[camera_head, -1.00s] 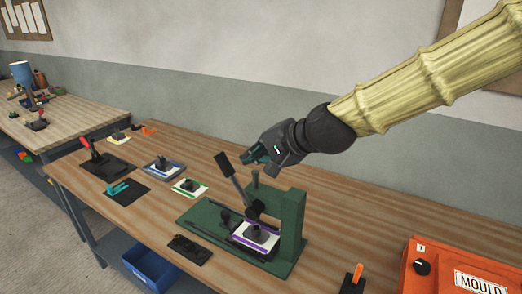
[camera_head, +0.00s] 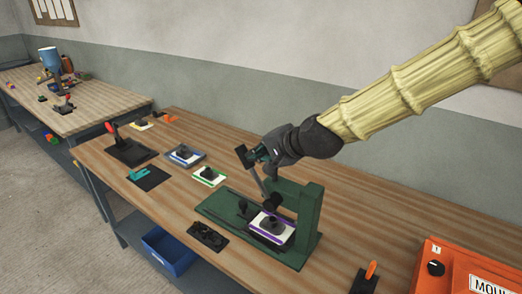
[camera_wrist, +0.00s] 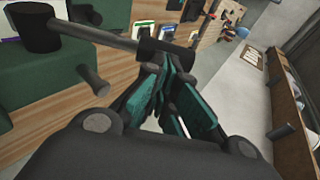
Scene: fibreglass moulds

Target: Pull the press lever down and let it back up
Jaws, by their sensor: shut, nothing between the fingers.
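The green press (camera_head: 308,225) stands on the bench, with a purple-edged mould (camera_head: 270,228) on its base. Its lever (camera_head: 262,182) slants up and to the left from the pivot, with a dark grip (camera_head: 243,157) at its raised end. My gripper (camera_head: 257,156) is shut and empty, right beside the upper lever at its grip. In the wrist view the lever rod (camera_wrist: 105,38) crosses the top and its dark grip (camera_wrist: 163,58) lies at the tips of my teal fingers (camera_wrist: 168,85). I cannot tell if they touch.
Blue-edged (camera_head: 185,155) and green-edged (camera_head: 209,176) moulds lie left of the press. A black plate (camera_head: 207,236) lies in front. An orange MOULD box (camera_head: 450,268) and an orange-handled lever (camera_head: 370,272) stand at the right. A blue bin (camera_head: 168,252) is below the bench.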

